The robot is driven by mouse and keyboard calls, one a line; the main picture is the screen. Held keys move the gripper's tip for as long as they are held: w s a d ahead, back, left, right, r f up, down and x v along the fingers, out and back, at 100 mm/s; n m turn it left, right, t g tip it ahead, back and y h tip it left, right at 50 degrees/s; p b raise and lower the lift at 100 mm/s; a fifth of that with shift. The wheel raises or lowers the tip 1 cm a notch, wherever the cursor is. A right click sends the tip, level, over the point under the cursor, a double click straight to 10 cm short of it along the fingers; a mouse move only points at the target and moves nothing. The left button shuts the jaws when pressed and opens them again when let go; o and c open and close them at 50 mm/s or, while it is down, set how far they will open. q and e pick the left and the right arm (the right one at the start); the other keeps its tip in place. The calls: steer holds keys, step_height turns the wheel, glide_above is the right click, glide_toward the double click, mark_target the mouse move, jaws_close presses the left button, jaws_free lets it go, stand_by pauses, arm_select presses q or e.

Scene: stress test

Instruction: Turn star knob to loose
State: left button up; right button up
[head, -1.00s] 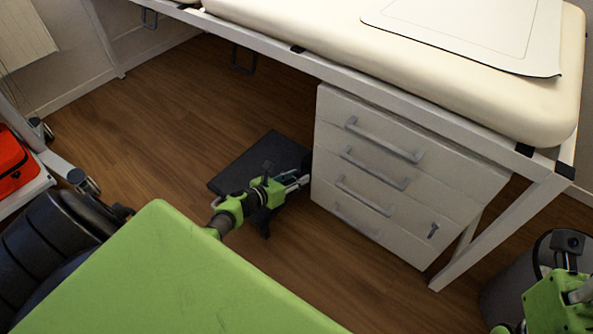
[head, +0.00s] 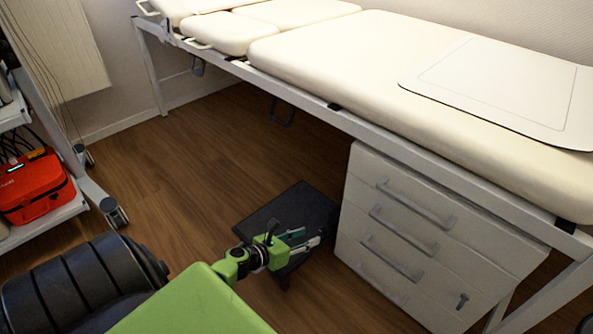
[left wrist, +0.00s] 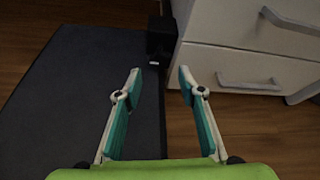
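I cannot make out a star knob in either view. My left gripper (head: 312,238) is in the lower middle of the head view, over a dark flat step or platform (head: 262,222) beside the white drawer unit. In the left wrist view the left gripper (left wrist: 160,72) has its two fingers apart with nothing between them. A small black block (left wrist: 161,36) with a light mark lies beyond the fingertips, against the drawer unit's corner. My right gripper is not in view.
The white drawer unit (head: 365,215) with grey handles stands right of the left gripper. A cream couch (head: 370,60) on a white frame extends above. A red case (head: 37,188) sits on a cart at left. Wood floor (head: 190,150) is open between cart and step.

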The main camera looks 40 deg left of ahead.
arm_select(q)
steer(key=shift+v, duration=1.95)
